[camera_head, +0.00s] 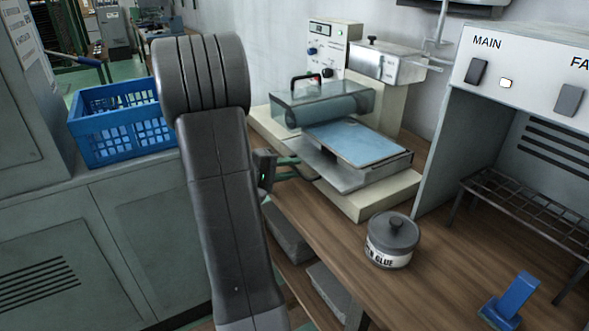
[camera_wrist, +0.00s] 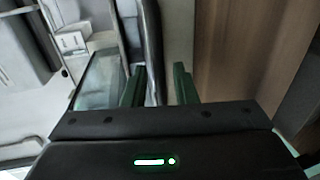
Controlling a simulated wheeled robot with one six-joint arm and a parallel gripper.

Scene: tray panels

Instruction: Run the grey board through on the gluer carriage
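The gluer (camera_head: 369,202) is a cream machine with a clear cover (camera_head: 318,103) over a roller. Its grey carriage (camera_head: 340,176) sits out in front of the cover. A flat panel with a pale blue top (camera_head: 358,143) lies on the carriage; I cannot make out a separate plain grey board. My gripper (camera_head: 290,168) is low at the carriage's left edge, partly behind my arm. In the wrist view its two green fingers (camera_wrist: 158,86) stand apart, with a dark edge and a pale strip between them. Contact with either cannot be told.
A lidded glue pot (camera_head: 391,240) stands on the wooden bench before the gluer. A blue block-like object (camera_head: 510,302) lies front right. A cabinet with switches (camera_head: 520,75) and a wire rack (camera_head: 530,204) are at right. A blue crate (camera_head: 122,125) sits on the left counter.

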